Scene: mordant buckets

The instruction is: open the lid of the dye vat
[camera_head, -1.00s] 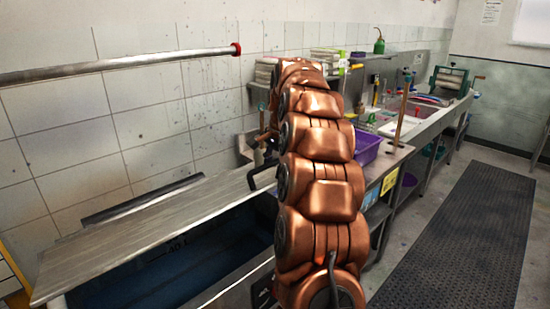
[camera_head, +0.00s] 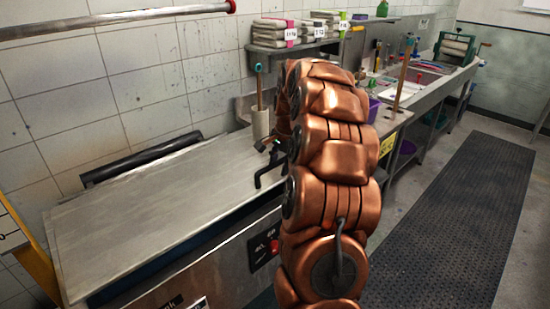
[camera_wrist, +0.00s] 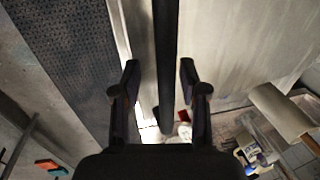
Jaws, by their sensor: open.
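The dye vat (camera_head: 215,272) stands at the lower left in the head view, a steel tank with a control panel. Its grey lid (camera_head: 150,205) lies nearly flat over it, with a narrow dark-blue gap along the front edge. A black handle (camera_head: 262,172) stands at the lid's right end. My gripper (camera_head: 272,148) is beside this handle, partly hidden by my copper arm. In the wrist view my gripper (camera_wrist: 160,85) is open, and the dark handle bar (camera_wrist: 166,50) runs between its fingers, apparently without contact. The lid (camera_wrist: 235,50) fills the right there.
A dark rail (camera_head: 140,160) runs along the wall behind the lid. A shelf (camera_head: 300,42) with folded stacks is above. A sink counter (camera_head: 420,100) extends at back right. The dark floor mat (camera_head: 450,220) is clear. A pipe (camera_head: 120,18) crosses the upper left.

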